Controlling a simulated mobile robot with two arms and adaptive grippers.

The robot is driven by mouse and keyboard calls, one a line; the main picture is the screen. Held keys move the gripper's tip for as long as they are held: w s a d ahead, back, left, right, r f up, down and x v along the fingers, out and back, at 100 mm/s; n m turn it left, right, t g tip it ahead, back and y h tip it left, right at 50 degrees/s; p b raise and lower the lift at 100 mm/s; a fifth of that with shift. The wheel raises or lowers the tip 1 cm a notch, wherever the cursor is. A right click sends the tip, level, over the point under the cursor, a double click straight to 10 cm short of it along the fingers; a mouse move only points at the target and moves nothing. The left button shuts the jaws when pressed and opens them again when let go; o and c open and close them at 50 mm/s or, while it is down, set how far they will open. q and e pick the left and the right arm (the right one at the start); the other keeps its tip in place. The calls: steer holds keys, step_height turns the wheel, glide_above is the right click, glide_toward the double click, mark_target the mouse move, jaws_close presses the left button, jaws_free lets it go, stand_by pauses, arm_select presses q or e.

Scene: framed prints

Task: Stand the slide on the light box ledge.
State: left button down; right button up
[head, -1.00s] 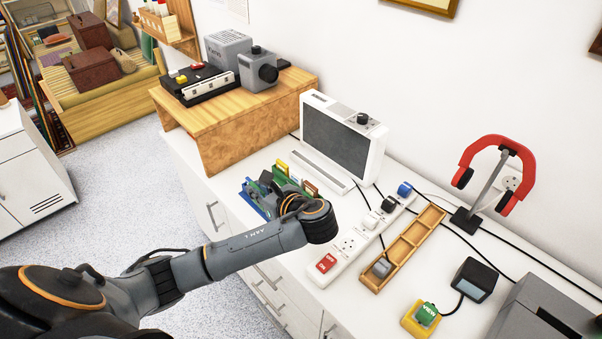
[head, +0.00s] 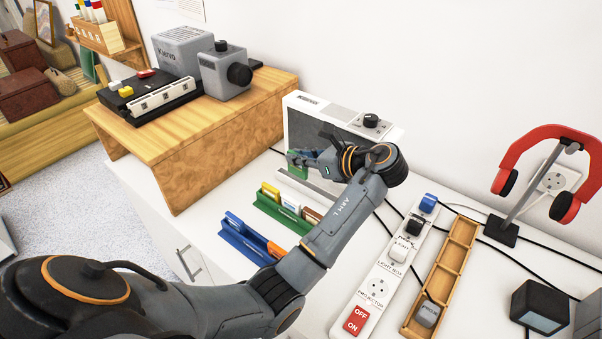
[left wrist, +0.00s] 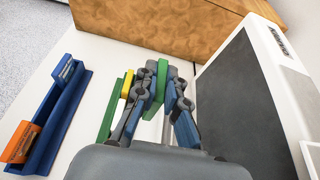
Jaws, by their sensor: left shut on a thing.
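My left gripper (head: 308,160) is shut on a green slide (head: 297,165), held in front of the light box (head: 398,133). In the left wrist view the green slide (left wrist: 162,79) stands upright between the blue finger pads. The light box screen (left wrist: 237,98) is dark, right of the fingers. The pale ledge (head: 306,190) runs along the foot of the box, partly hidden by my arm. The slide appears above the ledge; whether it touches it I cannot tell. My right gripper is not in view.
A green rack (head: 283,217) with several slides and a blue rack (head: 245,243) stand in front of the ledge. A wooden riser (head: 200,140) with a projector is at left. A power strip (head: 378,285), wooden tray (head: 455,256) and red headphones (head: 545,165) are at right.

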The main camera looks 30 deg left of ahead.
arm_select(q)
steer(key=w+a+f, duration=0.1)
steer(key=w+f, duration=0.1)
steer(key=w+a+f+b, duration=0.1)
steer(key=w+a+f, duration=0.3)
steer(key=f, duration=0.1)
steer(key=shift+a+f, duration=0.1)
steer(key=shift+a, duration=0.1)
step_height(320, 180, down, 3)
steer(key=shift+f+b, duration=0.1)
steer(key=shift+b, duration=0.3)
steer(key=shift+w, duration=0.1)
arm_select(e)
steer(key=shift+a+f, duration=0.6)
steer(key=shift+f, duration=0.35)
arm_select(q)
steer(key=shift+f, duration=0.1)
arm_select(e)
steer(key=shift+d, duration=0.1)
arm_select(q)
steer(key=c, duration=1.4)
jaws_free()
steer(key=shift+f, duration=0.1)
